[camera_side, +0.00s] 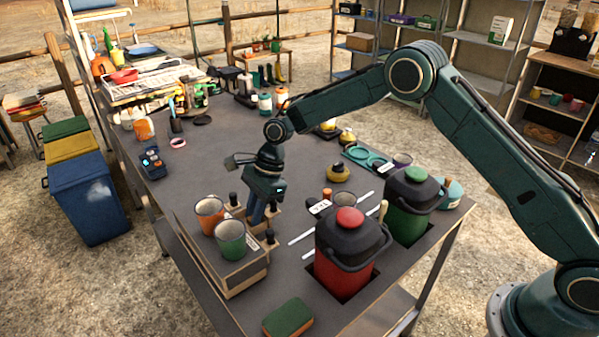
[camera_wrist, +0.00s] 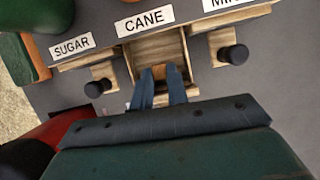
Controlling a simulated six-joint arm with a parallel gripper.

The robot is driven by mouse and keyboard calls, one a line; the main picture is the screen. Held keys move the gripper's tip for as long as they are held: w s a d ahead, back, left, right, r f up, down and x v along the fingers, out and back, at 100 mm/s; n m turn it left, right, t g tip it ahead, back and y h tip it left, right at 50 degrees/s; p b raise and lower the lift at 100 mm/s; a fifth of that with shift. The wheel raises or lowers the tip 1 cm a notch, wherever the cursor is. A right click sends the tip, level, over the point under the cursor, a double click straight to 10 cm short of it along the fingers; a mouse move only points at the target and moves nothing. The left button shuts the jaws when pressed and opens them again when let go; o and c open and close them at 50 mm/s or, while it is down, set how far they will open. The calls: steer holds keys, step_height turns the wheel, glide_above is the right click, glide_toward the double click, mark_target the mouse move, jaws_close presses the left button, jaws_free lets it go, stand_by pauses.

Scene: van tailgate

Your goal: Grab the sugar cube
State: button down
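My gripper (camera_wrist: 160,70) points down into an open wooden drawer (camera_wrist: 130,62) labelled CANE in the wrist view. A small orange-brown cube (camera_wrist: 159,72) shows between its two fingertips. The cube fills most of the gap, and I cannot tell whether both fingers press on it. In the side view my gripper (camera_side: 257,217) reaches down behind the wooden drawer box (camera_side: 246,272), and the cube is hidden. A drawer labelled SUGAR (camera_wrist: 72,45) is to the left, its inside not visible. A partly cut-off label is on the right.
Orange (camera_side: 209,212) and green (camera_side: 230,238) cups stand on the drawer box. Black knobs (camera_wrist: 98,88) and (camera_wrist: 235,54) stick out beside the open drawer. A red dispenser (camera_side: 345,255) and a green dispenser (camera_side: 408,205) stand to the right. The grey tabletop left of the gripper is mostly clear.

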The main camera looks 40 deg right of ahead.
steer(key=shift+r, duration=0.1)
step_height(320, 180, up, 10)
stand_by(0.9)
stand_by(0.4)
